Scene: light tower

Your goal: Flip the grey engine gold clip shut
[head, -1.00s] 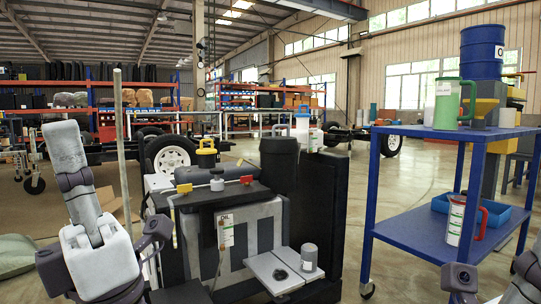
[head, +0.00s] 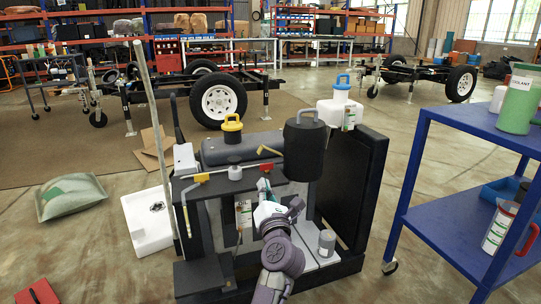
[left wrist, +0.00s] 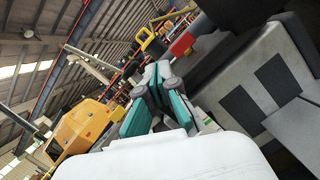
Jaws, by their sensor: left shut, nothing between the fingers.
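The grey engine (head: 222,215) stands in the middle of the head view, with black parts on top. A thin bent gold piece (head: 270,151), apparently the gold clip, stands raised above the engine's top, left of the black cylinder (head: 304,150). A gold piece also shows at the top of the left wrist view (left wrist: 173,15). A red block (head: 265,168) sits just below it; it also shows in the left wrist view (left wrist: 182,44). My left gripper (head: 265,190) is shut and empty at the engine's front, just below the red block. The left wrist view shows its teal fingers together (left wrist: 160,72). My right gripper is out of view.
A yellow-handled cap (head: 232,124) and a yellow block (head: 201,178) are on the engine's left. A grey canister (head: 326,243) stands on its front shelf. A tall pole (head: 155,140) stands at left. A blue cart (head: 424,180) stands at right.

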